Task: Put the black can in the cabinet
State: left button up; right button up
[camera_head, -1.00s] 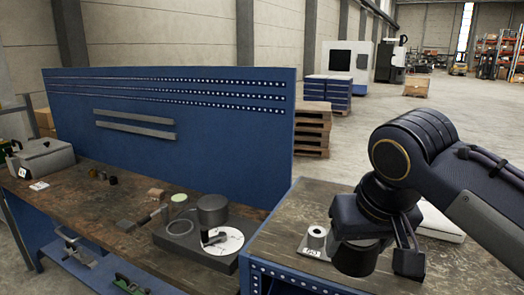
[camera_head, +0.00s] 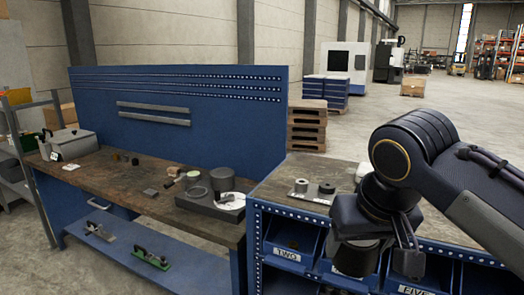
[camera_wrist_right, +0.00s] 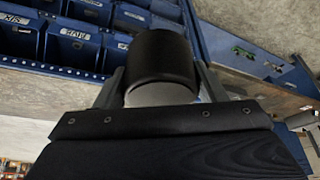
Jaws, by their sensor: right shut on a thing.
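My right gripper (camera_head: 380,262) is shut on the black can (camera_head: 355,260), held in front of the blue cabinet's bins. In the right wrist view, the can (camera_wrist_right: 163,62) sits between the two fingers of the gripper (camera_wrist_right: 163,88), with a pale grey end toward the wrist. The blue cabinet (camera_head: 255,238) has a worn wooden top and labelled open bins on its front, one reading TWO. The arm and can cover some bins. In the right wrist view, the cabinet's bins (camera_wrist_right: 75,42) show beyond the can at the upper left. My left gripper is not in view.
On the cabinet top stand small cylinders on a plate (camera_head: 313,194). To the left, a workbench (camera_head: 135,187) with a blue back panel holds a grey case (camera_head: 72,143) and a dark round fixture (camera_head: 222,179). Open floor (camera_head: 405,125) lies behind.

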jog(key=w+d+f, duration=0.1)
jog(key=w+f, duration=0.3)
jog(key=f, duration=0.3)
jog(key=w+d+f+m, duration=0.15)
jog(key=w+f, duration=0.25)
jog(key=f, duration=0.4)
jog(key=w+d+f, duration=0.2)
jog(key=w+f, duration=0.1)
jog(key=f, duration=0.4)
jog(key=s+f, duration=0.2)
jog(key=f, duration=0.7)
jog(key=s+f+n, duration=0.1)
jog(key=s+f, duration=0.2)
jog(key=f, duration=0.6)
jog(key=shift+d, duration=0.2)
